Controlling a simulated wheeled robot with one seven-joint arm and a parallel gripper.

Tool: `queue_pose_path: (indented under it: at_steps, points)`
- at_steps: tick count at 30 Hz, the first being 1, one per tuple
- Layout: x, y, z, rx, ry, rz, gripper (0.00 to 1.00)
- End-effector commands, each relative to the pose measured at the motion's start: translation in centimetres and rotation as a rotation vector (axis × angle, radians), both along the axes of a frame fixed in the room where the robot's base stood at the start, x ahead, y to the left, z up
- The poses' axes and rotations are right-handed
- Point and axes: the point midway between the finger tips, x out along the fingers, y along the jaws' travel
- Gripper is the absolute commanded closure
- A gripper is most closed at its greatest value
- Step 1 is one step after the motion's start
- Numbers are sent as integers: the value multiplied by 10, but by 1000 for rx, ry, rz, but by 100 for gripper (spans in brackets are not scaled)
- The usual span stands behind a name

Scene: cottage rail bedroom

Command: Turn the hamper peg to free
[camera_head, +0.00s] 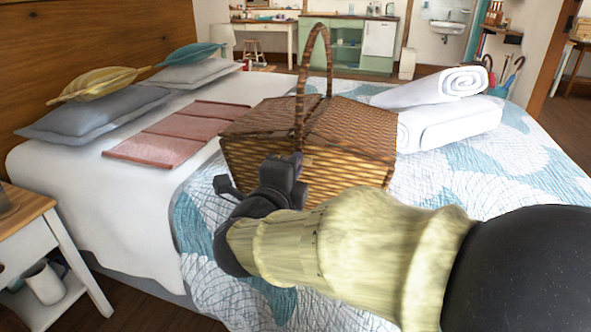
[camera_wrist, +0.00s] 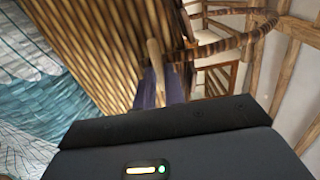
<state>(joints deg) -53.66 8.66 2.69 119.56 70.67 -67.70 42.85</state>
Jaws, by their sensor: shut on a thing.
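The wicker hamper (camera_head: 352,132) stands upright on the bed, with its lid flaps down and its hoop handle (camera_head: 327,42) raised. My gripper (camera_head: 299,163) is at the hamper's near side, just below the lid edge. In the wrist view my gripper's fingers (camera_wrist: 163,90) are shut on a pale wooden peg (camera_wrist: 154,54) in front of the hamper's woven wall (camera_wrist: 112,42). The fingers hide the lower part of the peg. In the head view I cannot make the peg out clearly beside my gripper.
Rolled and folded white towels (camera_head: 450,122) lie right of the hamper. A folded pink cloth (camera_head: 165,140) and several pillows (camera_head: 95,110) lie to the left. A nightstand (camera_head: 28,225) stands at the lower left. The quilt (camera_head: 205,232) left of my arm is clear.

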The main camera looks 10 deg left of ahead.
Motion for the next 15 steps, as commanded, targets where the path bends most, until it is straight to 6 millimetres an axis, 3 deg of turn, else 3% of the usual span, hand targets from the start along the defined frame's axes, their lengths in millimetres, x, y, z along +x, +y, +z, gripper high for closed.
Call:
queue_pose_path:
  at_steps: [6, 7, 9, 15]
  points:
    - [-1, 2, -1, 0, 2, 6, 100]
    - [-1, 2, -1, 0, 2, 6, 83]
    - [-1, 2, -1, 0, 2, 5, 70]
    - [0, 1, 0, 0, 1, 2, 67]
